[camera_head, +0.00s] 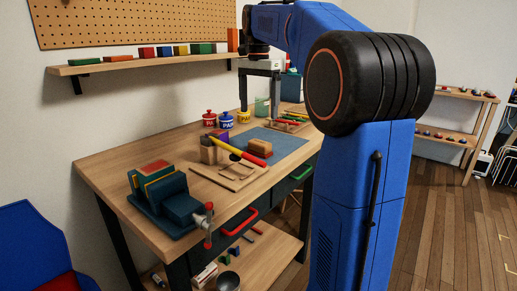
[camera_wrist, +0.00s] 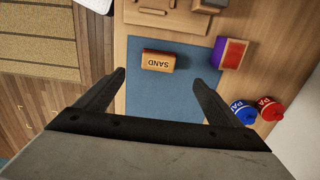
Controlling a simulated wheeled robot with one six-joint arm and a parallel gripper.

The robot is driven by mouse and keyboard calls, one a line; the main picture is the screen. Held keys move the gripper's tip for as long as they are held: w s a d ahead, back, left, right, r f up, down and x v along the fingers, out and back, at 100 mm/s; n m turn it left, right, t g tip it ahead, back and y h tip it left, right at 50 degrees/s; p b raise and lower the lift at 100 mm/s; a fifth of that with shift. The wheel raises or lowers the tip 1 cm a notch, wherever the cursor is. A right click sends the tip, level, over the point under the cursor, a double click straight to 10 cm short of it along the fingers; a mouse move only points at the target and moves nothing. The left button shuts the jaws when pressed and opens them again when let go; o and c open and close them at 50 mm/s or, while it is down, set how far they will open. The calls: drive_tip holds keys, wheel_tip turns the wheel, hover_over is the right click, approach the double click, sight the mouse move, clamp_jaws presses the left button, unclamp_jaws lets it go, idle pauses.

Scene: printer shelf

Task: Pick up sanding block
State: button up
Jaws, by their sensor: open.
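The sanding block (camera_wrist: 158,61), a small wooden block with a reddish side and the word SAND on it, lies on the blue mat (camera_wrist: 185,98) on the workbench. It also shows in the head view (camera_head: 261,146) as a tan and red block on the mat. My gripper (camera_wrist: 160,78) is open and empty, with its fingers spread wide to either side of the block in the wrist view. In the head view my gripper (camera_head: 259,103) hangs above the bench, apart from the block.
A purple and red block (camera_wrist: 235,54) lies near the mat's edge. Red (camera_head: 209,119), blue (camera_head: 226,121) and yellow paint pots stand at the back. A vise (camera_head: 172,204) stands at the front left. A wooden tray (camera_head: 238,174) lies before the mat. A shelf (camera_head: 140,64) hangs above.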

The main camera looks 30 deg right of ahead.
sight(260, 142)
wheel_tip(260, 142, down, 13)
drive_tip(key=shift+s+d+f, duration=0.1)
drive_tip(key=shift+s+f, duration=0.05)
idle(0.5)
drive_tip(key=c, duration=1.2)
